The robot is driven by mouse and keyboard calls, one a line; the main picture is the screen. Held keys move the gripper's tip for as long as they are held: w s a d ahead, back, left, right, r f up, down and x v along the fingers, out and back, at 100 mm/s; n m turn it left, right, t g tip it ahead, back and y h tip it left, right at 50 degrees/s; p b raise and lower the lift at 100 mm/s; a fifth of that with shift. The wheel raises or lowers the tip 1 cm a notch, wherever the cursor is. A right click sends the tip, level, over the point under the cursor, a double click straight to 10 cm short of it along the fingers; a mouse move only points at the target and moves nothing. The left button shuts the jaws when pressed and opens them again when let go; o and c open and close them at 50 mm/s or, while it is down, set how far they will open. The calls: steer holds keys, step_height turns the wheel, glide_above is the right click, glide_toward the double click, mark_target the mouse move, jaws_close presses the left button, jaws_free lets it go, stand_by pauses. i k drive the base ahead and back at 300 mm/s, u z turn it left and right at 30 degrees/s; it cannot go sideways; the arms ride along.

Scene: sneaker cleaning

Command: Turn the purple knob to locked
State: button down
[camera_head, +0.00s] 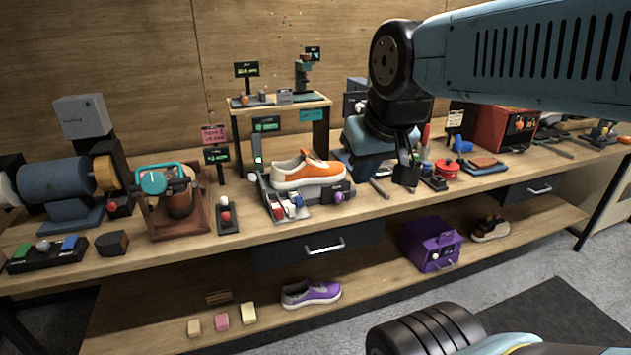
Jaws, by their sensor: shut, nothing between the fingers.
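A small purple knob (338,196) sits on the dark front of the shoe station on the workbench, just right of a tray of small coloured pieces. Its mark is too small to read, so I cannot tell whether it is at locked. An orange and white sneaker (309,171) rests on that station above the knob. My gripper (406,175) hangs over the bench to the right of the knob, apart from it. It is shut and holds nothing. My wrist hides part of the bench behind it.
A red pot (446,168) and a small button box stand right of my gripper. A purple box (432,244) and a purple sneaker (311,293) are on the lower shelf. A framed device with a teal handle (163,181) stands to the left. A drawer (318,248) is below the knob.

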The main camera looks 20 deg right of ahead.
mark_target(338, 197)
steer(key=z, duration=0.7)
steer(key=k, duration=1.5)
steer(key=u, duration=0.65)
steer(key=i, duration=1.05)
